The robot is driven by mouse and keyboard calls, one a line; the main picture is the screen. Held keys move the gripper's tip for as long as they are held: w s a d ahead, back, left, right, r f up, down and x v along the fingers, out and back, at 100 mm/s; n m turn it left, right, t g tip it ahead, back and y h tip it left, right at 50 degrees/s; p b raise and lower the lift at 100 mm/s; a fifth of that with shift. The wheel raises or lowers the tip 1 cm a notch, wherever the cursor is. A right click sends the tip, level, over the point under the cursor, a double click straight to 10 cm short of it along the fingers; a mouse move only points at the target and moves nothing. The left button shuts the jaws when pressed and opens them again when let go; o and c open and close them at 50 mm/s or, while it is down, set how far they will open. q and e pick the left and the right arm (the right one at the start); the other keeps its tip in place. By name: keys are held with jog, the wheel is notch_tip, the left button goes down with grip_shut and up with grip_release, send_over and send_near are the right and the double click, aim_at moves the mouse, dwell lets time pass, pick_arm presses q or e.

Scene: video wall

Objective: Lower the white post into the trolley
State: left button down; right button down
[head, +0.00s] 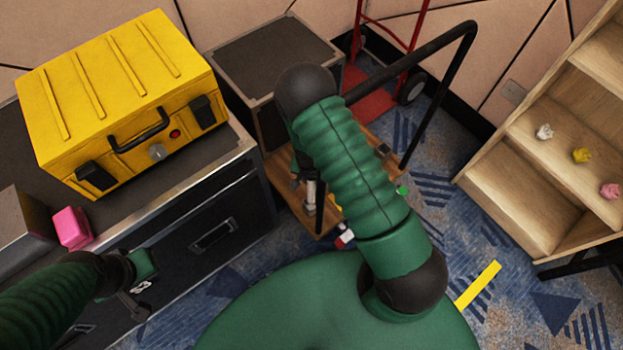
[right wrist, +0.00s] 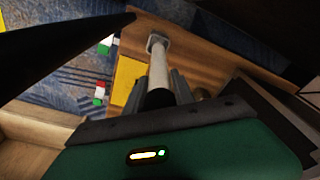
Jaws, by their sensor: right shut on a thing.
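The trolley has a wooden deck (head: 318,221) and a black bent handle (head: 462,75). In the right wrist view its deck (right wrist: 205,62) lies below my right gripper (right wrist: 163,92). My right gripper (head: 310,188) is shut on the white post (right wrist: 158,68). The post points down at the deck, and its far end is at a small grey square fitting (right wrist: 157,40). I cannot tell whether the end is inside the fitting. In the head view my right arm hides much of the deck. My left gripper (head: 138,290) is by the black case, its jaw opening unclear.
A yellow toolbox (head: 125,95) and a pink block (head: 72,228) sit on a black case (head: 210,232) at the left. Another dark case (head: 275,55) and a red hand truck (head: 372,88) stand behind the trolley. A wooden shelf (head: 520,200) stands at the right.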

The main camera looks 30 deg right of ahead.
jog(key=shift+f+b, duration=1.6)
jog(key=shift+f, duration=0.6)
notch_tip(320, 180, up, 4)
jog(key=p, duration=0.4)
jog(key=shift+d+r, duration=0.1)
jog(key=shift+r, duration=0.1)
jog(key=shift+p, duration=0.45)
jog(key=shift+f, duration=0.1)
